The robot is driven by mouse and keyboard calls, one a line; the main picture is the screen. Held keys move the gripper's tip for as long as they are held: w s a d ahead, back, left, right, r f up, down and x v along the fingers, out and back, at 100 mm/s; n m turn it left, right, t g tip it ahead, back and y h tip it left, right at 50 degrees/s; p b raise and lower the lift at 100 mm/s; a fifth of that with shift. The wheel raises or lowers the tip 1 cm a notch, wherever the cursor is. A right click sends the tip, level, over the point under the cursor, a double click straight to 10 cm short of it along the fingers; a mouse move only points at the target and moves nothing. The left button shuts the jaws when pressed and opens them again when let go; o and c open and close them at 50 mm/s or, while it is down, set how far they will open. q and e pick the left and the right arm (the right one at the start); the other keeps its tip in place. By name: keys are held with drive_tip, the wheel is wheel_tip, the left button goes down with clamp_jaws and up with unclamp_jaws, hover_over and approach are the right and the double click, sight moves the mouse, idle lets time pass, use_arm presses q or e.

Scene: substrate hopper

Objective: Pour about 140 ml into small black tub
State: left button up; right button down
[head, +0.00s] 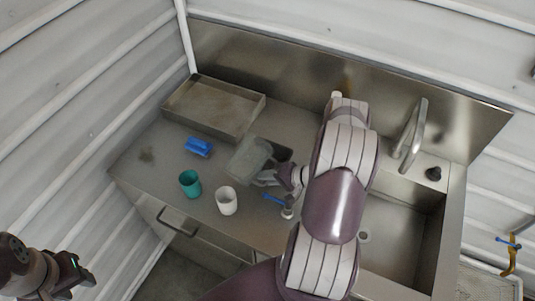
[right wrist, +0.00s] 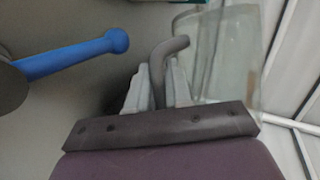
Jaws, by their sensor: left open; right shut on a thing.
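A clear greyish jug (head: 247,160) is at the middle of the steel counter in the head view. My right gripper (head: 282,178) is shut on its grey handle; the right wrist view shows the handle (right wrist: 158,70) between the fingers (right wrist: 157,88) and the clear wall (right wrist: 225,55) beyond. The jug looks tilted; I cannot tell its contents or whether it touches the counter. A dark shape (head: 283,153), perhaps the small black tub, shows behind the jug, partly hidden by it and my arm. My left gripper (head: 82,277) is open and empty at the lower left, away from the counter.
A teal cup (head: 190,183) and a white cup (head: 227,201) stand at the counter's front. A blue item (head: 198,147) lies near a steel tray (head: 215,107). A blue-handled tool (head: 273,198) lies beside my right gripper. The sink (head: 400,235) and tap (head: 412,140) are right.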

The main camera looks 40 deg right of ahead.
drive_tip(key=shift+w+d+f+y, duration=0.1)
drive_tip(key=shift+d+f+y, duration=0.1)
drive_tip(key=shift+f+y, duration=0.1)
idle(0.8)
drive_tip(key=h+b, duration=0.1)
drive_tip(key=w+d+h+b, duration=0.1)
drive_tip(key=shift+w+t+h, duration=0.25)
drive_tip(key=shift+t+h, duration=0.15)
drive_tip(key=shift+w+d+r+n+h, duration=0.15)
drive_tip(key=shift+d+n+h, duration=0.15)
drive_tip(key=shift+h, duration=0.1)
drive_tip(key=shift+w+d+b, duration=0.1)
drive_tip(key=shift+b, duration=0.3)
drive_tip(key=d+r+h, duration=0.1)
drive_tip(key=r+h, duration=0.1)
drive_tip(key=shift+w+d+r+h, duration=0.15)
drive_tip(key=shift+w+d+h, duration=0.1)
drive_tip(key=shift+d+h, duration=0.15)
idle(0.5)
